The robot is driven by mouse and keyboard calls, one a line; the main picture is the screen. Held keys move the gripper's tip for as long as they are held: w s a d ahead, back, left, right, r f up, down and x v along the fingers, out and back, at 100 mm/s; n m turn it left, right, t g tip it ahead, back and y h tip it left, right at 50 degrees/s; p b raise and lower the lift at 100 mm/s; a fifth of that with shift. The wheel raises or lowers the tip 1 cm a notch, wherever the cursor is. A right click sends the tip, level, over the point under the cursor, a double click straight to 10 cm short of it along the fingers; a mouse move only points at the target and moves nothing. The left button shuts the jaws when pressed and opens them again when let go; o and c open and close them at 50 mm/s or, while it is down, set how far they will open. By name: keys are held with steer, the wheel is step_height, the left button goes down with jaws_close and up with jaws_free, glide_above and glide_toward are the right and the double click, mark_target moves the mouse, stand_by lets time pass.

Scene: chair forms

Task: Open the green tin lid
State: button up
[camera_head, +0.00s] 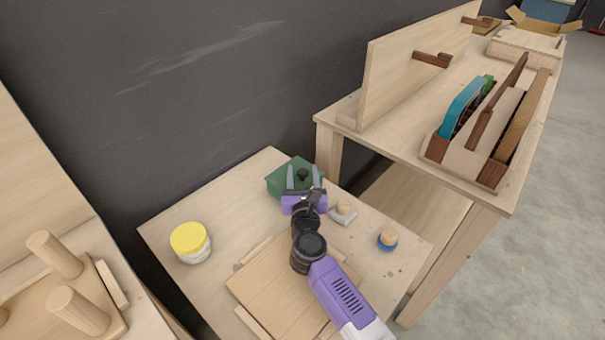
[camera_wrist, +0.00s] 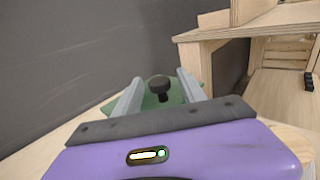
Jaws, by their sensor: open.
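The green tin (camera_head: 282,182) stands near the back corner of the small wooden table, with its green lid (camera_head: 293,165) on top. The lid has a black round knob (camera_head: 303,174). My gripper (camera_head: 304,172) is open, its two grey fingers reaching over the tin with one on each side of the knob. In the wrist view the black knob (camera_wrist: 159,86) stands between the fingertips (camera_wrist: 159,84), with a gap to each finger. The green lid (camera_wrist: 155,102) shows behind and below the fingers. The tin's front is partly hidden by my gripper.
A yellow-lidded jar (camera_head: 190,242) stands to the left. A wooden board (camera_head: 268,285) lies in front under my arm. Two small wooden-knobbed pieces, one grey (camera_head: 342,214) and one blue (camera_head: 387,239), sit to the right. A higher workbench (camera_head: 400,165) stands at right; the dark wall is behind.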

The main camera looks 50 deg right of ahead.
jaws_close()
stand_by(1.4)
